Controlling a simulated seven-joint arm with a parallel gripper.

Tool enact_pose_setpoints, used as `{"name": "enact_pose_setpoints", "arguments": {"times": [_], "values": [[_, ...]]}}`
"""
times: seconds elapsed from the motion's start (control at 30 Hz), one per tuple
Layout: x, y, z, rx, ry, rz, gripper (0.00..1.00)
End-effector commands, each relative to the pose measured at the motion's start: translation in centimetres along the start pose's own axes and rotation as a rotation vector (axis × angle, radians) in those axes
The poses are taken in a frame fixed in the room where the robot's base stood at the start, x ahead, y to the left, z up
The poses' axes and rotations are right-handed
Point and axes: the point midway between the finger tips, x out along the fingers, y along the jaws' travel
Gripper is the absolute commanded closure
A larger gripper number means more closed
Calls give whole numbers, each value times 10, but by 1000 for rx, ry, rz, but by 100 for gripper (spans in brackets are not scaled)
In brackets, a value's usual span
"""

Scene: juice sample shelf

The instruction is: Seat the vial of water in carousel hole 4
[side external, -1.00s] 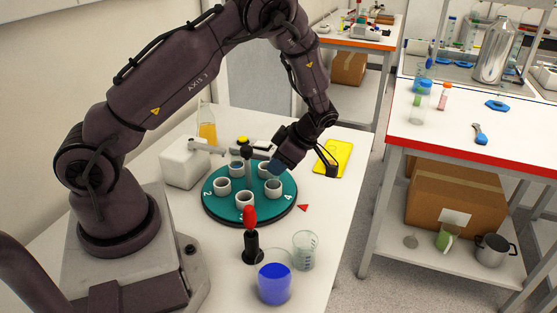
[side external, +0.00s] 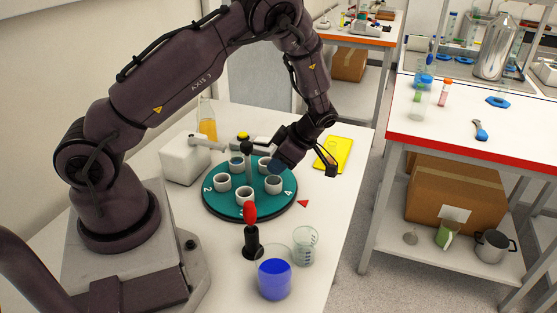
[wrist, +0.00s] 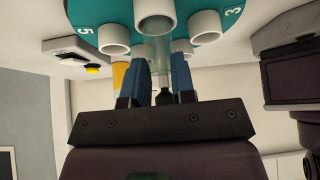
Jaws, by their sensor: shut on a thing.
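The teal carousel (side external: 222,214) stands on the white table, with several white-collared holes and printed numbers. The collar by the number 4 (side external: 273,187) faces the right front; it also shows in the wrist view (wrist: 154,8), between numbers 5 and 3. My gripper (side external: 276,166) is tilted just above and behind that collar. In the wrist view, the blue fingers of my gripper (wrist: 161,68) are shut on a clear vial (wrist: 159,50). The vial's far end overlaps the collar of hole 4; I cannot tell whether it is inside. The vial is not distinct in the side view.
A red-topped tool on a black stand (side external: 252,240), a beaker of blue liquid (side external: 274,281) and an empty beaker (side external: 305,246) stand in front. A white box (side external: 184,164), a flask of orange liquid (side external: 207,128) and a yellow pad (side external: 337,153) are around the carousel.

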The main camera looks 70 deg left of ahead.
Motion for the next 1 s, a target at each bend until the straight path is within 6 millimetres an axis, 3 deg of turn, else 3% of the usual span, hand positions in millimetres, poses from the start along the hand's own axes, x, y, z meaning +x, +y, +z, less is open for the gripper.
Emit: {"name": "enact_pose_setpoints", "arguments": {"times": [0.43,0.47,0.57,0.87,1.0], "values": [[5,0,4,1,0,0,99],[5,0,4,1,0,0,69],[5,0,4,0,0,0,46],[4,0,4,0,0,1,46],[-10,0,4,1,-3,4,46]]}}
